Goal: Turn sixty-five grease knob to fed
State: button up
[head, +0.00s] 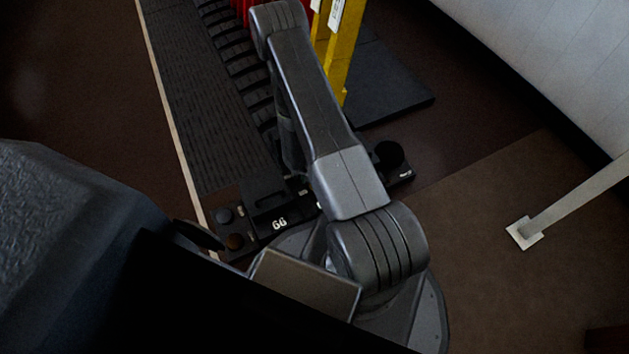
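The lever frame (205,95) runs from the top of the head view down to my base, with a row of dark slotted segments along it. Its near end carries a plate marked 66 (279,224). A larger black round knob (390,155) is right of my arm. I cannot make out any label reading 65, so I cannot tell which part is the sixty-five grease knob. My arm covers part of the frame. My gripper is not visible.
Red levers (243,10) and a yellow lever (341,50) stand at the top, close to my arm. A dark flat platform (385,85) lies right of them. A pale post with a square foot (524,232) stands on the open brown floor at right, near a white wall (560,50).

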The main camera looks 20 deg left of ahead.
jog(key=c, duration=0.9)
